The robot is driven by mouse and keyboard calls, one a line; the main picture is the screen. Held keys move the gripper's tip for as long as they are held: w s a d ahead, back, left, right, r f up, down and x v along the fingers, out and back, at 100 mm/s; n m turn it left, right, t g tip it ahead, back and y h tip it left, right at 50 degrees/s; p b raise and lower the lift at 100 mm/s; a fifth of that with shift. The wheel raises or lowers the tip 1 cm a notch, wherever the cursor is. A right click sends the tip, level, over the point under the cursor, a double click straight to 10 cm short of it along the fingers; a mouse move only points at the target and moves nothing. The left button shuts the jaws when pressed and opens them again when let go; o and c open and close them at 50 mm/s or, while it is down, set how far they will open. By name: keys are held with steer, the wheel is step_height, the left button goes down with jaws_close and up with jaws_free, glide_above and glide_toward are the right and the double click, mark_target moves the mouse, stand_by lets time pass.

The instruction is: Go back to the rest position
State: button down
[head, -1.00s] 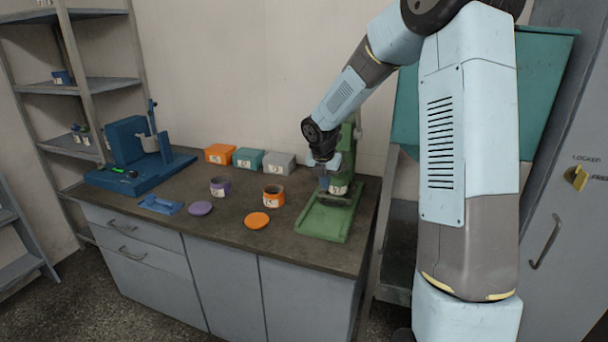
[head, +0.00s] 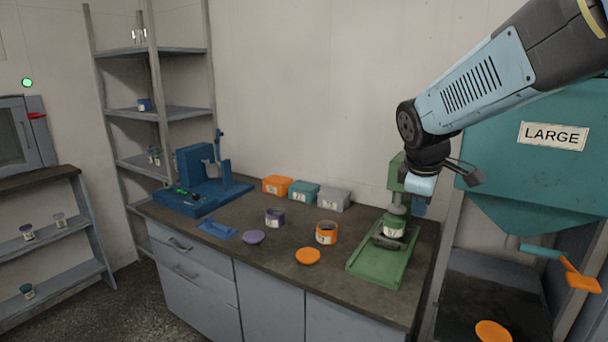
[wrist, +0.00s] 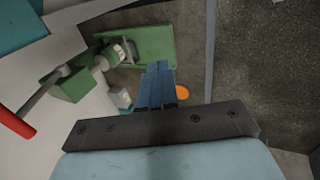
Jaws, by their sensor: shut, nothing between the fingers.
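My gripper (head: 419,207) is in the head view, up beside the top of the green machine (head: 381,264), at its right. Its blue fingers also show in the wrist view (wrist: 157,80), pressed together with nothing between them. A jar with a green band and a pale label (head: 394,226) stands in the green machine, under its upper part. The wrist view shows the green machine (wrist: 152,44) and its jar from above, apart from my fingers. The machine's head is partly hidden behind my gripper in the head view.
The counter (head: 290,225) holds a blue machine (head: 205,190), purple and orange jars, two loose lids and three small boxes. A teal bin marked LARGE (head: 500,185), with an orange-handled lever (head: 580,280), is close at the right. Shelves stand at the left.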

steer(key=s+r+m+t+y, duration=0.1)
steer(key=s+r+m+y, duration=0.1)
steer(key=s+m, duration=0.9)
steer(key=s, duration=0.4)
steer(key=shift+s+a+r+m, duration=0.2)
steer(key=shift+a+m, duration=0.1)
steer(key=shift+a, duration=0.1)
